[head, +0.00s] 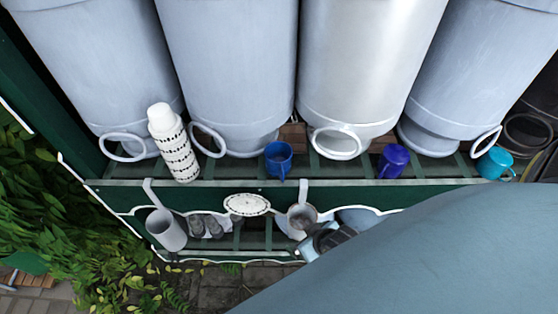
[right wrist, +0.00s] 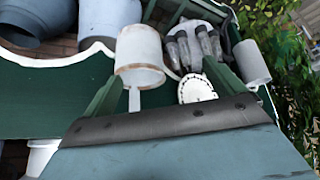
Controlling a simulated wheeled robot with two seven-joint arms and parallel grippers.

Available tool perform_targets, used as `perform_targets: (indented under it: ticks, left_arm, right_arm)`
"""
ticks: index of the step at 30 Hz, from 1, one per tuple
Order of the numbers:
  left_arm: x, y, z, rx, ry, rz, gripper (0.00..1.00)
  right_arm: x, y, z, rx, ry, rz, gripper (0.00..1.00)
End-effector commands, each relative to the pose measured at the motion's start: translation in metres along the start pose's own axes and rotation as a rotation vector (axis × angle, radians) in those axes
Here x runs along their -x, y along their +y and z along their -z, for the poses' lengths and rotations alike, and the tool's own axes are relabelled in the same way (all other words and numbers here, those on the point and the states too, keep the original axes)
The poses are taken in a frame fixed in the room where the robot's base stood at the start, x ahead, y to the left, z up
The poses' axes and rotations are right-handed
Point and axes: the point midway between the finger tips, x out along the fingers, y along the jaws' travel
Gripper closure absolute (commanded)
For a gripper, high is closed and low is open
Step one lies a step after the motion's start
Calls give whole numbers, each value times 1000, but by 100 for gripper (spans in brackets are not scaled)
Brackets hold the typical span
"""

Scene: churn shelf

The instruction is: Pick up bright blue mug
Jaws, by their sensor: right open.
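The bright blue mug (head: 279,160) stands on the upper shelf ledge, in front of the gap between the second and third large cans. Its handle faces the front edge. My right gripper (head: 322,240) is open and empty. It is below and in front of the ledge, near the lower shelf, apart from the mug and a little to its right. In the right wrist view my right gripper (right wrist: 163,72) faces hanging dippers, and I cannot make out the mug there. My left gripper is not in view.
A darker violet-blue mug (head: 393,161) and a teal mug (head: 495,162) stand further right on the ledge. A white patterned bottle (head: 172,143) stands left. Dippers hang from the front edge, one (head: 302,217) just below the blue mug. A white oval plaque (head: 247,205) is beside it.

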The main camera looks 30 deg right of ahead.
Motion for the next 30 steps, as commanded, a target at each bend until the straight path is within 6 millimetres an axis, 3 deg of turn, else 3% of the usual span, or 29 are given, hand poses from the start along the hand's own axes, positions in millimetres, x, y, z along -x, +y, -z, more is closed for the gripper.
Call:
perform_targets:
  ticks: [1, 3, 7, 12, 23, 30]
  left_arm:
    - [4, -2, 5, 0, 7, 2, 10]
    - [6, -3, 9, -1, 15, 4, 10]
    - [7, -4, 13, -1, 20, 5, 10]
    - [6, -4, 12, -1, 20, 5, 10]
    - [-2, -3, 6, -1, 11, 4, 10]
    - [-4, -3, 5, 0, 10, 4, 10]
  right_arm:
    - [21, 18, 44, -19, 141, -18, 6]
    - [45, 35, 91, -48, 321, -27, 6]
    - [77, 52, 139, -73, 526, -25, 6]
    - [88, 58, 165, -82, 625, -19, 6]
    - [38, 61, 201, -83, 627, -20, 6]
    - [24, 62, 210, -82, 625, -19, 6]
